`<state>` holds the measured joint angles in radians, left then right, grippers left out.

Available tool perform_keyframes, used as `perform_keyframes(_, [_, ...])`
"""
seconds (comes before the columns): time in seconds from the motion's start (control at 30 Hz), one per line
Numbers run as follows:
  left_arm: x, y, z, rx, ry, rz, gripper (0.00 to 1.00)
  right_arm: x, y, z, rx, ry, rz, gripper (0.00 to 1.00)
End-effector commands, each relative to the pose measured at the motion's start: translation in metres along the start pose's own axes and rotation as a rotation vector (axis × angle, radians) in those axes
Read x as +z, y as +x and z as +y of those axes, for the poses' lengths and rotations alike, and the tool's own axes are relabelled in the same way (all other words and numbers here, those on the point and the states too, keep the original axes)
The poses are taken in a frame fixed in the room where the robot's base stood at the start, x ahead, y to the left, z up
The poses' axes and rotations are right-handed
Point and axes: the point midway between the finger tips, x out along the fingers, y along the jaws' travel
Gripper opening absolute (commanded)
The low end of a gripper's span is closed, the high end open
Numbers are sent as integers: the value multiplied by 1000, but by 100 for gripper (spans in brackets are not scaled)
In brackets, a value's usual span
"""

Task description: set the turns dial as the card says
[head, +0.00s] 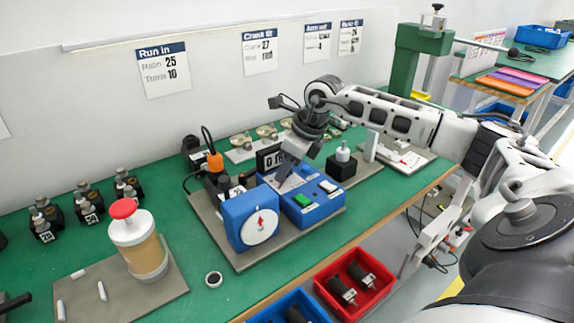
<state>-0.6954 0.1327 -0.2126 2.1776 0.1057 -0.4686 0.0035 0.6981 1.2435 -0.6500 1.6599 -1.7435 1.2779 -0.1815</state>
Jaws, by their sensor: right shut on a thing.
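The card "Run in" (163,69) on the wall reads "Ratio 25" and "Turns 10". A blue control box (325,208) on a grey base plate has a green button (303,200) and a white button (328,186). At its left stands a blue unit (235,212) with a white disc and red arrow (261,223) pointing up. My right gripper (284,183) points down at the box's left top. It is shut on what seems to be the turns dial, which its fingers hide. A display (270,160) behind shows a 0, partly covered. My left gripper is not in view.
A red-capped jar (140,248) stands on a plate at the front left, with several small dark parts behind it. A red bin (354,283) and a blue bin (290,306) are at the front edge.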

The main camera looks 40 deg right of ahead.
Motion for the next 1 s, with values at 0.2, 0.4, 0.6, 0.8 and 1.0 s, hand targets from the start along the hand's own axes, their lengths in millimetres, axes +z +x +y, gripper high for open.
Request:
perform_keyframes(0.2, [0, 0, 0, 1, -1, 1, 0, 0, -1, -1, -18, 37, 0, 11])
perform_keyframes(0.4, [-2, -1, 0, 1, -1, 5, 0, 0, -1, -1, -20, 44, 0, 11])
perform_keyframes(0.6, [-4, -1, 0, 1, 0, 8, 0, 0, -1, -1, -20, 43, 0, 11])
perform_keyframes(0.8, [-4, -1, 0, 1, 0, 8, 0, 0, -1, 0, -19, 42, 0, 42])
perform_keyframes(1.0, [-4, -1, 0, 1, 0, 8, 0, 0, -3, 0, -19, 42, 0, 42])
